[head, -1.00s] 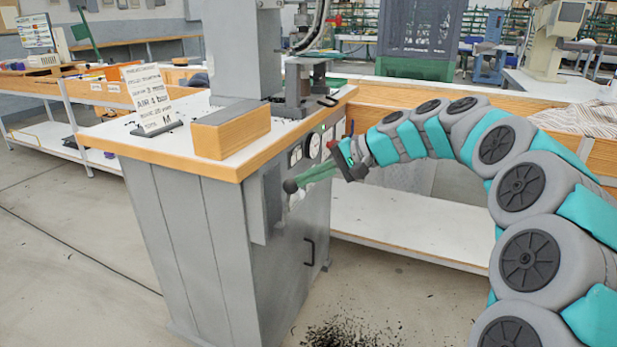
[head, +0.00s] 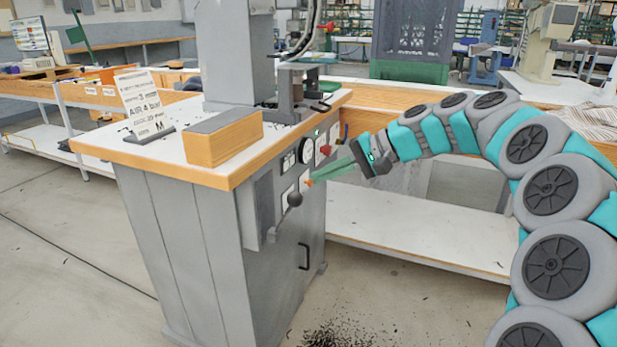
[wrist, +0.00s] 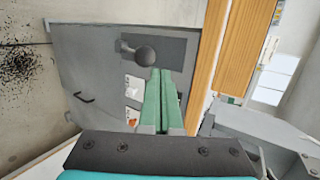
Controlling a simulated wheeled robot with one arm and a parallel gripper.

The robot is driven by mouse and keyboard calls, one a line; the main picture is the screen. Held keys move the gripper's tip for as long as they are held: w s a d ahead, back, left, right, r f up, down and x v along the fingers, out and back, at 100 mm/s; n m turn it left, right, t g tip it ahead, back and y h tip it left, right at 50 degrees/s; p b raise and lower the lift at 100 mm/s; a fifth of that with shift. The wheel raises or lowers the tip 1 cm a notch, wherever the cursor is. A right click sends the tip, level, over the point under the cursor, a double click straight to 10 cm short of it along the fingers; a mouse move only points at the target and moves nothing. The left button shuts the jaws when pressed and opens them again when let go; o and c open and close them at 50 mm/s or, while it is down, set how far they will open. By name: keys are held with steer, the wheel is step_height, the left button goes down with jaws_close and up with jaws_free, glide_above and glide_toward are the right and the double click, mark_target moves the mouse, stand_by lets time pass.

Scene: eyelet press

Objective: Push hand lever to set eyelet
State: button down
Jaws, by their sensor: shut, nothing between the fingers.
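The hand lever (head: 294,199) has a dark ball knob on a thin shaft, at a grey plate on the press cabinet's front. In the wrist view, the knob (wrist: 145,56) shows just beyond and slightly left of the fingertips. My gripper (head: 312,181) is shut, with its long green fingers together and empty. In the head view its tips are above and right of the knob, with a small gap in the picture. In the wrist view the fingers (wrist: 161,72) point toward the plate; I cannot tell whether they touch the lever. The press tool (head: 298,88) stands on the cabinet top.
The grey cabinet (head: 190,240) has a wooden-edged top bearing a wood-and-grey block (head: 222,140) and a sign (head: 145,105). A door handle (head: 305,257) is below. A low white shelf (head: 415,228) stands at right.

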steer(key=d+f+v, duration=0.1)
steer(key=v, duration=0.7)
steer(key=shift+s+f+b, duration=0.2)
steer(key=shift+b, duration=0.15)
steer(key=shift+s, duration=0.1)
stand_by(1.3)
